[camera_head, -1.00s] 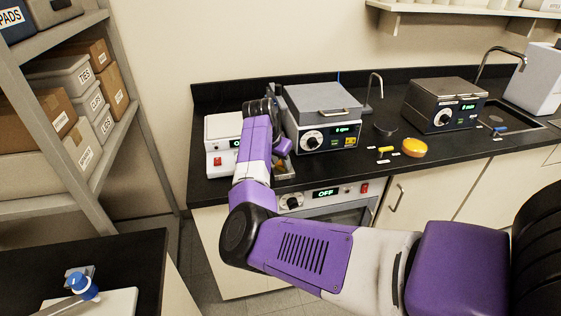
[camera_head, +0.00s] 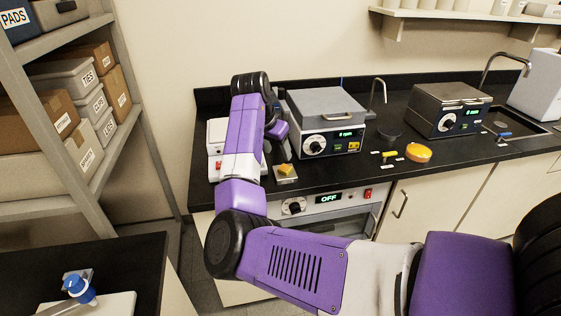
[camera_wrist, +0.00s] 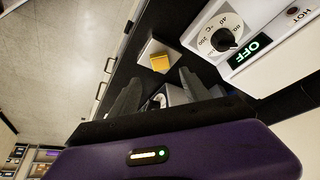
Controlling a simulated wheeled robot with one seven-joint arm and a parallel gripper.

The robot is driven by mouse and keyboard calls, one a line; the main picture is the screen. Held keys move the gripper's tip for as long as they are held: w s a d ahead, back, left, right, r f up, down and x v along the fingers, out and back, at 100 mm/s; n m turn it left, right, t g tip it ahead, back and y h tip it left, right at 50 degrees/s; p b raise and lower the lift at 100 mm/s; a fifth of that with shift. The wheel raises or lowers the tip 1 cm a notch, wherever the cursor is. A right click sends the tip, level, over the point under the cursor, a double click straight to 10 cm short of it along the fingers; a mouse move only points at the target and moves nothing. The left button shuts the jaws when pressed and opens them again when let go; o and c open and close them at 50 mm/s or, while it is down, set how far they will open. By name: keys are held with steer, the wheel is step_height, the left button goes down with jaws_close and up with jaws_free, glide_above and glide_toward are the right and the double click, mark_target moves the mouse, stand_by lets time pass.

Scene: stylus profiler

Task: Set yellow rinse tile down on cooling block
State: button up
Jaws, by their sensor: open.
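The yellow rinse tile (camera_head: 287,168) lies on top of a small pale metallic block (camera_head: 288,179), which looks like the cooling block, near the counter's front edge. In the wrist view the yellow tile (camera_wrist: 159,63) rests on the pale block (camera_wrist: 149,47), just beyond the fingertips. My gripper (camera_head: 284,152) is behind and above the tile in the head view, partly hidden by my arm. In the wrist view my gripper (camera_wrist: 162,84) has its two dark fingers spread apart, with no tile between them.
A grey-lidded instrument (camera_head: 325,105) stands to the right. An orange round dish (camera_head: 419,153) and a yellow-handled tool (camera_head: 390,154) lie farther right on the black counter (camera_head: 340,172).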

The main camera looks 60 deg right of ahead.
steer(key=shift+v, duration=1.5)
steer(key=shift+a, duration=0.15)
